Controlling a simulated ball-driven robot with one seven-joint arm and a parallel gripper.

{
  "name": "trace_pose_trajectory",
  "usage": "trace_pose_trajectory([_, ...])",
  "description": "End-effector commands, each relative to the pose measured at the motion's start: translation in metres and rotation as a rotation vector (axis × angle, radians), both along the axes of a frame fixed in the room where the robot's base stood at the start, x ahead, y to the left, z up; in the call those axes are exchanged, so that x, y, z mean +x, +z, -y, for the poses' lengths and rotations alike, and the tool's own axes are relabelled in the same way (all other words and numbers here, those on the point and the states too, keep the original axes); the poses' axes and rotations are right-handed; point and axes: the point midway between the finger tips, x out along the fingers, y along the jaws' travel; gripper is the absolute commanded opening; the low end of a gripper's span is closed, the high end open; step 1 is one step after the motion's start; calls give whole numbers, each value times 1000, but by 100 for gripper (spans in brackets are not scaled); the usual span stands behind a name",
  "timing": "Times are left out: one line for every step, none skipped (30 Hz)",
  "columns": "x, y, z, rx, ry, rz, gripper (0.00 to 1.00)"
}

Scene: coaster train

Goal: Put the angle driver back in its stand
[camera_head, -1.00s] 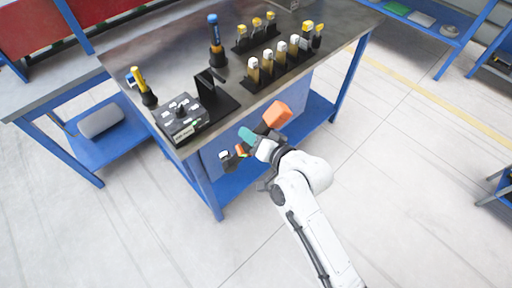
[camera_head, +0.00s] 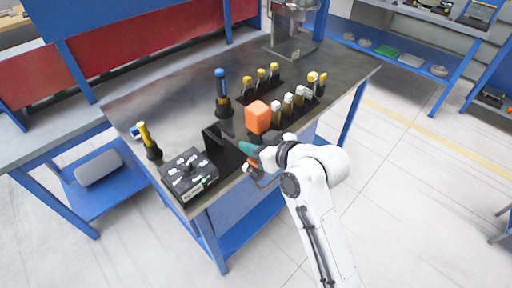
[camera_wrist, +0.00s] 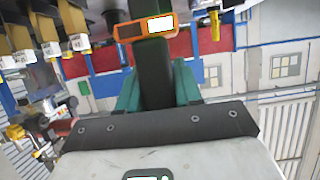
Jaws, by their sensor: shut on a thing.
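The angle driver, with an orange block end (camera_head: 258,117) and a black body (camera_wrist: 153,75), is held in my gripper (camera_head: 250,149). My teal fingers are shut on the black body, one on each side in the wrist view. An orange band with a bright white panel crosses the driver there (camera_wrist: 146,27). In the head view the driver is at the bench's front edge, with its orange end up. A black stand (camera_head: 214,138) with an upright plate and flat base is just left of it. My gripper partly hides the driver's lower end.
The bench (camera_head: 150,98) has a dark metal top. A labelled control box (camera_head: 190,176) stands left of the stand. A yellow-handled tool (camera_head: 147,136), a blue-handled tool (camera_head: 221,85) and racks of yellow-topped tools (camera_head: 289,102) stand nearby. The racks are close behind and right of the driver.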

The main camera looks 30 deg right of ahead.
Motion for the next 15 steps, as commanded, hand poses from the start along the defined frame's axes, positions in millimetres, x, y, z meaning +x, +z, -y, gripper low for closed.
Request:
trace_pose_trajectory([6, 4, -2, 0, 0, 11, 0])
trace_pose_trajectory([8, 4, -3, 1, 0, 11, 0])
trace_pose_trajectory([12, 3, -4, 2, -1, 11, 0])
trace_pose_trajectory([14, 4, -5, 2, -1, 11, 0])
trace_pose_trajectory([17, 4, -5, 2, 0, 12, 0])
trace_pose_trajectory([20, 4, -6, 1, -1, 12, 0])
trace_pose_trajectory([23, 3, -7, 1, -1, 11, 0])
trace_pose_trajectory([25, 3, -8, 1, -1, 11, 0])
trace_pose_trajectory([29, 4, -9, 1, -1, 12, 0])
trace_pose_trajectory([32, 4, -10, 1, -1, 12, 0])
trace_pose_trajectory([34, 3, -11, 2, -1, 11, 0])
trace_pose_trajectory([38, 3, -12, 3, -2, 11, 0])
trace_pose_trajectory([40, 4, -13, 2, -1, 12, 0])
trace_pose_trajectory([43, 4, -14, 2, -1, 12, 0])
trace_pose_trajectory([44, 4, -14, 3, -2, 11, 0])
